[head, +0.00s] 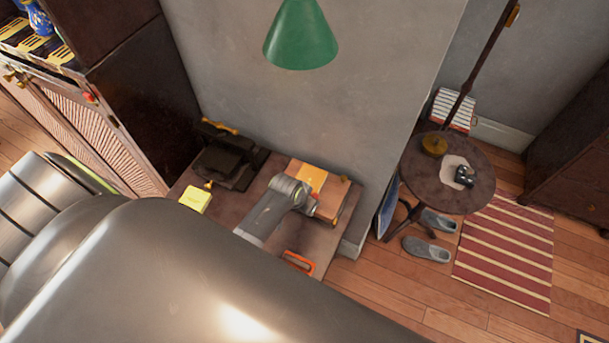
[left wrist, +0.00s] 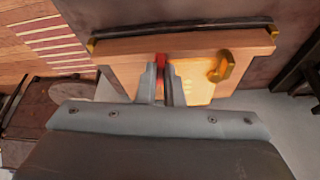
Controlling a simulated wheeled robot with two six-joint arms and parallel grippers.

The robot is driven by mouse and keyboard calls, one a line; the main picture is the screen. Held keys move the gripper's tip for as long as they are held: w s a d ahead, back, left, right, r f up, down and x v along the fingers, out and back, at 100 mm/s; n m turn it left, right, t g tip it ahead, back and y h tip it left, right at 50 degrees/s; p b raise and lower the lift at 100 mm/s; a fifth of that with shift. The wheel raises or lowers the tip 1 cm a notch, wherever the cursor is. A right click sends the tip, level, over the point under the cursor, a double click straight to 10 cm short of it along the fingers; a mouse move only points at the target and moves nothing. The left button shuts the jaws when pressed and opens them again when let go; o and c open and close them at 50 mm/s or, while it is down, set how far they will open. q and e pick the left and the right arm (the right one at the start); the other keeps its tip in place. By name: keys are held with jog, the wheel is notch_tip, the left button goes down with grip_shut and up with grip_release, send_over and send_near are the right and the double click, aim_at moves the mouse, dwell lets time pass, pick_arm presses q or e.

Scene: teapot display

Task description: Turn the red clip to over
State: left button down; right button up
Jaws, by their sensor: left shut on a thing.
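The red clip (left wrist: 162,58) shows as a small strip between my left gripper's fingertips (left wrist: 160,76) in the left wrist view. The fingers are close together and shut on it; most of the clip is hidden. It lies over a wooden box or board (left wrist: 120,52) with a bright orange-yellow sheet (left wrist: 195,84) and a golden clasp (left wrist: 222,66) to the right. In the head view my left gripper (head: 308,196) reaches the wooden piece (head: 332,199) on the small table, and a bit of red shows by its tip. My right gripper is not in view.
The small table (head: 230,207) stands against the grey wall. It also holds a dark device (head: 232,160), a yellow block (head: 195,198) and an orange-red frame-shaped item (head: 299,263). A green lamp shade (head: 301,38) hangs above. A round table (head: 415,170) stands to the right.

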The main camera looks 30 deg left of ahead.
pick_arm(q)
jog(key=shift+d+r+n+y+p, duration=0.1)
jog(key=shift+n+y+p, duration=0.35)
jog(key=shift+n, duration=0.75)
jog(key=shift+w, duration=0.1)
jog(key=c, duration=1.6)
grip_release()
jog(key=shift+o, duration=0.2)
jog(key=shift+s+r, duration=0.3)
jog(key=shift+r, duration=0.1)
jog(key=b+v, duration=0.1)
jog(key=v, duration=1.5)
jog(key=shift+s+r, duration=0.15)
jog(key=shift+r, duration=0.05)
jog(key=shift+f, duration=0.1)
